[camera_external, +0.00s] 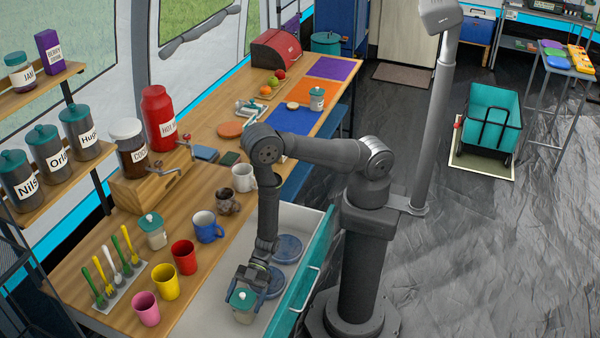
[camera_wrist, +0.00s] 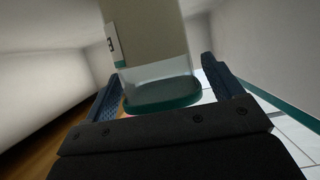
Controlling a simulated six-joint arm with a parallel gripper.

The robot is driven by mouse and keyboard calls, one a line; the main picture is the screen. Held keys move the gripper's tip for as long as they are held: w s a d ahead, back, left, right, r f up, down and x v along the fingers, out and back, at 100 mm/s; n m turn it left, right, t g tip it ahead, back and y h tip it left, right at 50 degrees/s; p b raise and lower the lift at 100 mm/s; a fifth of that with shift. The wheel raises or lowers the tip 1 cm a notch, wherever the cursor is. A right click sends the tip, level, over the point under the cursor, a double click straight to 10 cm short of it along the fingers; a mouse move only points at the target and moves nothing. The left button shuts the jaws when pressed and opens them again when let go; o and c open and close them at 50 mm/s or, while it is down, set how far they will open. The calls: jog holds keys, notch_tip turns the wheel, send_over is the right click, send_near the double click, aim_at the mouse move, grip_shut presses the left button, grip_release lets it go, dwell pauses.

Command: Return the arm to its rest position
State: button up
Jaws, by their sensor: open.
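My gripper (camera_external: 256,284) is low inside the open drawer (camera_external: 211,304), with my arm reaching down over the counter edge. A jar with a teal lid (camera_external: 243,300) stands in the drawer at the gripper. In the wrist view, the jar (camera_wrist: 148,38) is between the two blue fingers of my gripper (camera_wrist: 160,85), with a finger apart from it on each side. The fingers are open. Part of a label shows on the jar's side. The drawer's far contents are partly hidden by my arm.
The teal drawer front (camera_external: 301,278) stands to the right of my gripper. Cups, including a yellow one (camera_external: 165,282) and a red one (camera_external: 185,257), stand on the counter to the left. A blue mug (camera_external: 207,227) is nearby.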

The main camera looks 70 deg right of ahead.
jog(key=shift+a+f, duration=0.25)
jog(key=shift+f, duration=0.4)
jog(key=shift+r, duration=0.25)
